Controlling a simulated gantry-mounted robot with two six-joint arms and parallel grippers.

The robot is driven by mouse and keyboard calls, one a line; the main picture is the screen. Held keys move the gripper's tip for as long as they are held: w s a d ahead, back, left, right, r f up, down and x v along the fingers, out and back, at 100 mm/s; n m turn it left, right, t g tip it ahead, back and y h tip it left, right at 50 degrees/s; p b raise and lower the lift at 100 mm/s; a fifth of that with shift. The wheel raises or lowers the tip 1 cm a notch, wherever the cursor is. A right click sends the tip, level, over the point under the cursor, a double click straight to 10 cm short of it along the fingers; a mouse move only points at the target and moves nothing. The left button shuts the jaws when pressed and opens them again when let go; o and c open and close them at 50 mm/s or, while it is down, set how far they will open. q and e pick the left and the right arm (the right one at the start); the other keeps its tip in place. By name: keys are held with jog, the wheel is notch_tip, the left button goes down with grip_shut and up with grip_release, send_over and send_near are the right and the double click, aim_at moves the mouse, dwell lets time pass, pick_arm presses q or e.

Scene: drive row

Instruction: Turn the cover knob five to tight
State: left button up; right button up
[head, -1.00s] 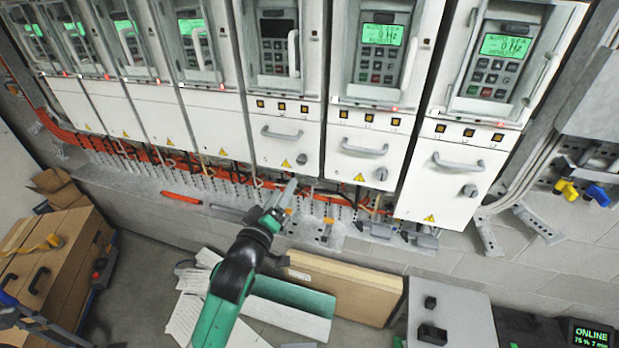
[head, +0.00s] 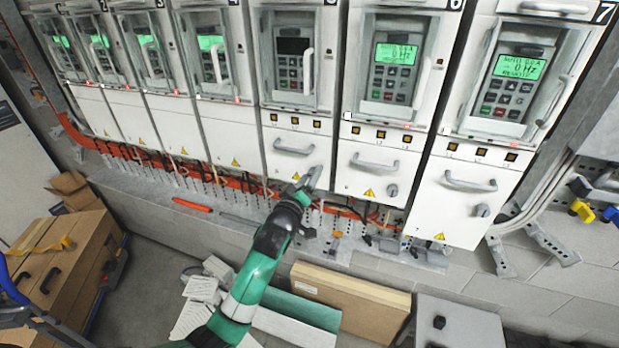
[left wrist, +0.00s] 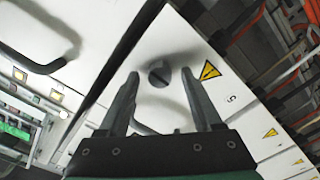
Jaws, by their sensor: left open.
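The cover of drive five (head: 298,155) is a white panel with a grey handle and a yellow warning triangle. Its knob (left wrist: 159,75) is a round grey knob with a slot, seen in the left wrist view near a warning triangle and the number 5. My left gripper (head: 308,178) is at the lower part of this cover, hiding the knob in the head view. In the left wrist view the gripper is open, its fingers spread on either side of the knob with gaps. I cannot tell how far the tips are from the panel. My right gripper is not in view.
Cover six (head: 378,172) and cover seven (head: 461,203) stand to the right, with handles and knobs. Orange cables (head: 150,158) run below the covers above a grey ledge. Cardboard boxes (head: 352,297) and a grey cabinet (head: 460,322) stand below.

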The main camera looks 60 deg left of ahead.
pick_arm(q)
grip_shut()
